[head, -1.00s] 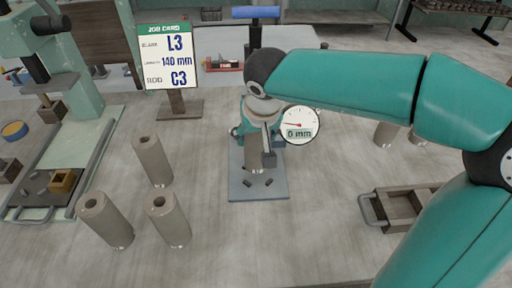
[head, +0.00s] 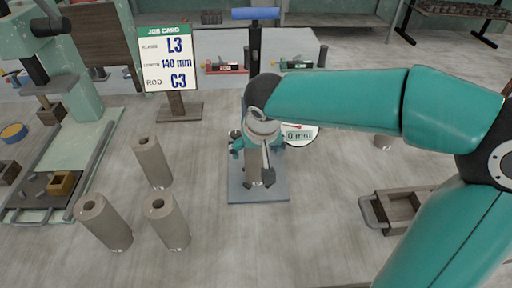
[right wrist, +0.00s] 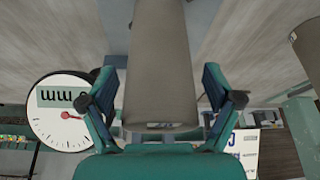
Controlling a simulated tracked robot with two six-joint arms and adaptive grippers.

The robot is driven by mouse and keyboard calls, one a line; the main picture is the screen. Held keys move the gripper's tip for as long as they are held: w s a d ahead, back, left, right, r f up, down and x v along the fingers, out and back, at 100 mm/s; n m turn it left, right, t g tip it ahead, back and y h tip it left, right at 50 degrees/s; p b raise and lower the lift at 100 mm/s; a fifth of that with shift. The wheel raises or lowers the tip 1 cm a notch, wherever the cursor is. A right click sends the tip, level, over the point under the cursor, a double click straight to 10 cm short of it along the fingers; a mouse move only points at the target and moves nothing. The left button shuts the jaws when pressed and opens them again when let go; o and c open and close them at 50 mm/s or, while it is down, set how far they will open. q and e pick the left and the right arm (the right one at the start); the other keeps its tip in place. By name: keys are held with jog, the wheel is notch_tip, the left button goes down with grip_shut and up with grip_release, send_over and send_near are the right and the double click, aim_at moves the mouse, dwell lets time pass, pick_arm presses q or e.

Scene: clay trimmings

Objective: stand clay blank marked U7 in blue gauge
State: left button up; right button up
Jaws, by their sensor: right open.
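The gauge has a blue handle (head: 255,14), a dark post, a grey-blue base plate (head: 240,190) and a dial (head: 302,134) reading 0 mm. A grey-brown clay blank (right wrist: 158,60) stands over the plate, between the fingers of my right gripper (head: 257,170). In the right wrist view the right gripper (right wrist: 160,100) is open, with a gap on each side of the blank. The blank's end carries a small mark too foreshortened to read. In the head view my arm and gripper hide most of this blank. My left gripper is not in view.
A job card (head: 167,60) reads L3, 140 mm, C3. A press (head: 85,100) stands far left, a wooden tray (head: 400,208) at right. The front middle is clear.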

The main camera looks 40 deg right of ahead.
jog(key=shift+r, duration=0.1)
jog(key=p+v, duration=0.1)
jog(key=v, duration=1)
jog(key=shift+r, duration=0.4)
jog(key=shift+s+a, duration=0.1)
jog(key=shift+s, duration=0.05)
